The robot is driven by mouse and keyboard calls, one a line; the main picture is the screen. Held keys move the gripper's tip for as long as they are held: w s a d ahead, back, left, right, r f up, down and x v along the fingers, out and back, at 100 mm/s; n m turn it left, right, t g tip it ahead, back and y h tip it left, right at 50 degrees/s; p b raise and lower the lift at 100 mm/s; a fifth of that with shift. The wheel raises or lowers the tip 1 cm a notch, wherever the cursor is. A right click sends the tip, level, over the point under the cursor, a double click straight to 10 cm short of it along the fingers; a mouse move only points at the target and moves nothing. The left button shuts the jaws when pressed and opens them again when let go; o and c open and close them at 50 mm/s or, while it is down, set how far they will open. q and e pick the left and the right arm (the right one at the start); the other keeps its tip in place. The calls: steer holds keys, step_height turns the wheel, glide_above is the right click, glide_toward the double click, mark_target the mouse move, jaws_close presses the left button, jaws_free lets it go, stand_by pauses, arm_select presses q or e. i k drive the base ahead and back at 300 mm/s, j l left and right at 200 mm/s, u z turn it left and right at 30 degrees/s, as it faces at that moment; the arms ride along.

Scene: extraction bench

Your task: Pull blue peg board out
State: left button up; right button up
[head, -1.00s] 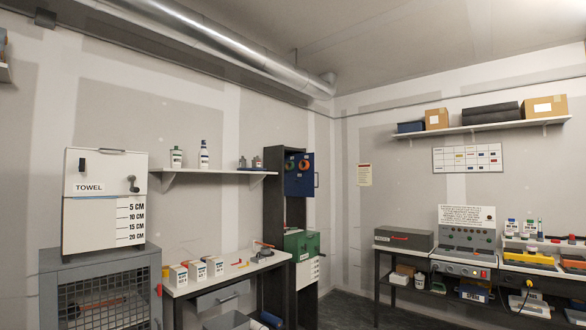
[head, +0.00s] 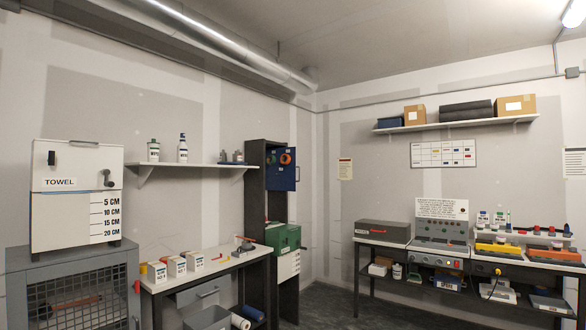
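The blue peg board (head: 283,170) is a dark blue upright panel in the tall dark cabinet (head: 255,180) near the room's corner. Orange and green round items hang on its upper part, and a handle shows at its right edge. How far it stands out of the cabinet is hard to tell from here. Neither of my grippers is in view.
Below the board is a green box (head: 283,237) in the same cabinet. A white bench (head: 210,265) with several small boxes stands left of it. The towel dispenser (head: 77,195) sits on a grey cage cabinet (head: 75,295). A dark bench (head: 470,258) with equipment is at right. Dark floor lies between the benches.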

mark_target(280, 177)
steer(key=i+z, duration=0.15)
steer(key=i, duration=4.8)
steer(key=i+l+u, duration=0.1)
steer(key=i+u, duration=0.2)
steer(key=i, duration=0.15)
steer(key=i+l+u, duration=0.25)
steer(key=i, duration=0.2)
